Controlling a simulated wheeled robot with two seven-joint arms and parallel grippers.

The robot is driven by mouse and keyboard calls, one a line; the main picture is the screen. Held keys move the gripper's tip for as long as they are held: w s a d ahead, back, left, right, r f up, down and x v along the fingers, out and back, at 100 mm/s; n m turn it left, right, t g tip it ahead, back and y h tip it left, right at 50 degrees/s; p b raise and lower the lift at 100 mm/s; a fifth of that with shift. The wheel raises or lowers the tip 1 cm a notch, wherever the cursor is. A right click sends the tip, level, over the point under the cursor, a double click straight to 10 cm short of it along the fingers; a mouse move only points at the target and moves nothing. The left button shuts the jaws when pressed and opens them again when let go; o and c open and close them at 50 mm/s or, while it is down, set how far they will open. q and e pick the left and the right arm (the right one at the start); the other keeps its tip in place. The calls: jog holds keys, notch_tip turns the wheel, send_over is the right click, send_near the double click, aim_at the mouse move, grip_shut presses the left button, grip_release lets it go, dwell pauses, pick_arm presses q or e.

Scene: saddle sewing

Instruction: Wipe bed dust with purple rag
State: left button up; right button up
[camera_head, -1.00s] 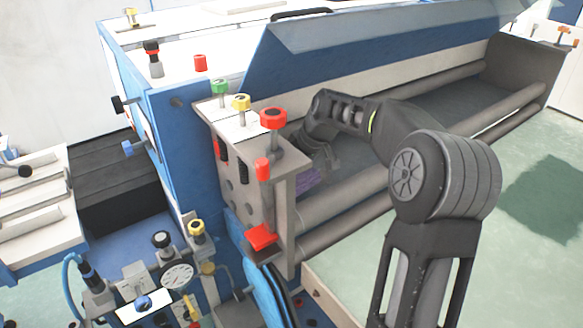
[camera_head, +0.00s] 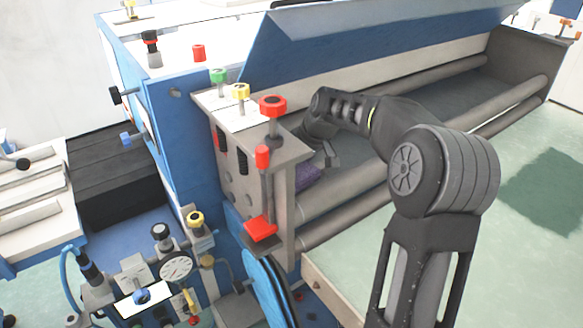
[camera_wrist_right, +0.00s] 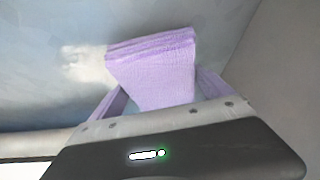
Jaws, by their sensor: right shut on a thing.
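The purple rag (camera_wrist_right: 155,70) is held in my right gripper (camera_wrist_right: 160,95), which is shut on it. In the right wrist view the rag lies against a grey-blue surface, the bed (camera_wrist_right: 40,60). A pale, whitish patch (camera_wrist_right: 85,65) shows on the bed just left of the rag. In the head view my right arm reaches into the trough-like bed (camera_head: 440,88) of the blue machine, at its near left end. A bit of the rag (camera_head: 308,174) shows there beside the end plate; my fingertips are mostly hidden. My left gripper is not in view.
A grey end plate (camera_head: 285,190) with red, yellow and green knobs stands just left of the rag. Long rollers (camera_head: 350,190) run along the bed's front. A blue hinged cover (camera_head: 380,40) overhangs the back. Gauges and valves (camera_head: 175,268) sit at lower left.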

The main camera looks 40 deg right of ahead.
aim_at(306, 163)
jog(key=shift+f+b, duration=0.65)
jog(key=shift+f, duration=0.15)
jog(key=shift+d+r, duration=0.1)
jog(key=shift+d, duration=1.8)
jog(key=shift+d, duration=0.1)
jog(key=shift+s+d, duration=0.1)
jog(key=shift+d, duration=1.7)
jog(key=shift+d+p, duration=0.45)
jog(key=shift+d, duration=1.45)
